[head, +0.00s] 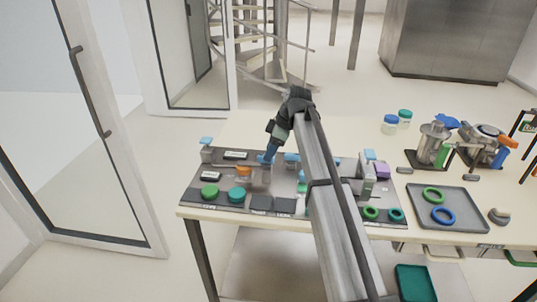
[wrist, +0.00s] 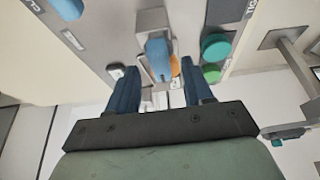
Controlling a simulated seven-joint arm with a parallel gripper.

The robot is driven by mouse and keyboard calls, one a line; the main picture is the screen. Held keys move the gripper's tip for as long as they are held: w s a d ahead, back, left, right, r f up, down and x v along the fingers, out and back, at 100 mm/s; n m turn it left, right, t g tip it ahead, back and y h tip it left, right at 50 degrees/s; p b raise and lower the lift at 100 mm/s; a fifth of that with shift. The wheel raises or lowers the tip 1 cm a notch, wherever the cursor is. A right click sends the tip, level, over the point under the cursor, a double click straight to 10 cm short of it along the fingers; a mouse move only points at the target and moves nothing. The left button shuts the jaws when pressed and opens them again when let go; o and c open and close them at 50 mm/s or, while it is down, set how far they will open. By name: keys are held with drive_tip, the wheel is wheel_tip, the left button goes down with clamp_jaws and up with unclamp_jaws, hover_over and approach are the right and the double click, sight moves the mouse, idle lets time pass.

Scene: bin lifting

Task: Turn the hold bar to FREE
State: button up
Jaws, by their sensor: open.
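A dark panel (head: 230,188) with several controls lies on the table. I cannot tell for sure which control is the hold bar, and no FREE mark is readable. In the wrist view a blue-ended lever (wrist: 158,48) on a grey metal block (wrist: 153,20) shows just beyond and between my fingertips. My gripper (head: 267,156) points down over the middle left of the panel, near an orange control (head: 243,171). In the wrist view my gripper (wrist: 160,72) has its two blue fingers apart, with nothing held. Whether a finger touches the lever cannot be told.
Green (head: 210,191) and teal (head: 236,194) round buttons sit at the panel's front left. A metal block with a purple part (head: 382,171) stands at its right end. A grey tray (head: 452,225) with rings and metal vessels (head: 433,142) are farther right. My arm hides the panel's middle right.

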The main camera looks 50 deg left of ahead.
drive_tip(key=shift+x, duration=1.1)
clamp_jaws()
